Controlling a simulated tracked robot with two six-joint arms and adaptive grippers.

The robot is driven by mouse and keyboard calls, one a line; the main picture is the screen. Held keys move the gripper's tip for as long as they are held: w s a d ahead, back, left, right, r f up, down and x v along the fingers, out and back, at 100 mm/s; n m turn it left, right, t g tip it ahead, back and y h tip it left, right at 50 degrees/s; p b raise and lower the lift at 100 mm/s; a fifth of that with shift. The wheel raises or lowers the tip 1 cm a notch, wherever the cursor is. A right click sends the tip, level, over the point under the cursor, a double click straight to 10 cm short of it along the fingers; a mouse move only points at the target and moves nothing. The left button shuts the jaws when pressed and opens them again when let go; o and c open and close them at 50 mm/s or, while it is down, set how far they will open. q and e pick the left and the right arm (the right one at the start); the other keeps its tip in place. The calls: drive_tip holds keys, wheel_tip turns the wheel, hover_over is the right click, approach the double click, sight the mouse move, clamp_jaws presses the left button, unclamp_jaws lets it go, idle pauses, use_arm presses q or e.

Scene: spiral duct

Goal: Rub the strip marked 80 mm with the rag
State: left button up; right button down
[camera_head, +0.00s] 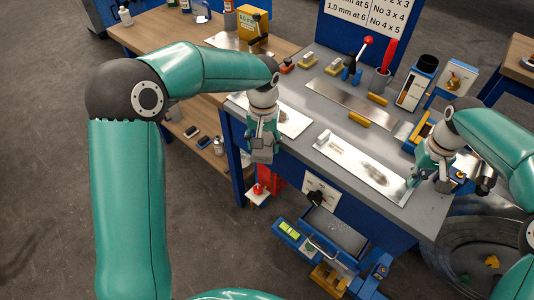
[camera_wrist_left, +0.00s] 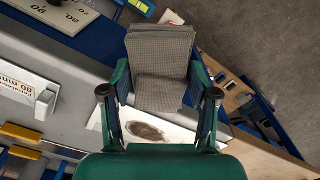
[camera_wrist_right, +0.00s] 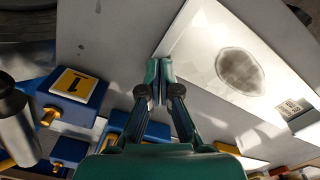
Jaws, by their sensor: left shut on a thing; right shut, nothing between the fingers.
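The strip with the label that reads 80 mm is the right-hand pale strip (camera_head: 350,158) on the grey bench, with a dark smudge. The label (camera_wrist_left: 18,88) shows at the left of the left wrist view. My left gripper (camera_head: 264,138) is shut on the folded grey rag (camera_wrist_left: 160,60), held near the bench's front edge, left of that strip. My right gripper (camera_head: 428,182) is shut and empty at the strip's right end. In the right wrist view its fingertips (camera_wrist_right: 158,75) are by the strip's (camera_wrist_right: 205,60) corner; contact is unclear.
Another smudged pale strip (camera_head: 292,122) lies behind my left gripper. A blue block marked 1 (camera_wrist_right: 75,85) is near my right gripper.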

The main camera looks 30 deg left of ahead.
use_arm(q)
drive_tip(key=w+d+r+m, duration=0.1)
drive_tip(key=w+d+m, duration=0.1)
drive_tip(key=d, duration=0.1)
drive_tip(key=w+d+r+m, duration=0.1)
drive_tip(key=w+d, duration=0.1)
drive_tip(key=d, duration=0.1)
drive_tip(key=w+d+r+m, duration=0.1)
drive_tip(key=w+d+m, duration=0.1)
drive_tip(key=d, duration=0.2)
drive_tip(key=shift+w+r+m, duration=0.2)
drive_tip(key=shift+r+m, duration=0.1)
drive_tip(key=shift+r, duration=0.1)
drive_tip(key=w+d+r+m, duration=0.1)
drive_tip(key=d+r+m, duration=0.15)
drive_tip(key=d, duration=0.35)
drive_tip(key=d+r+m, duration=0.2)
drive_tip(key=d+m, duration=0.2)
drive_tip(key=d, duration=0.3)
hover_over(354, 162)
drive_tip(key=shift+w+a+f, duration=0.1)
drive_tip(key=shift+w+f, duration=0.05)
drive_tip(key=shift+f, duration=2.9)
drive_tip(key=shift+f, duration=0.95)
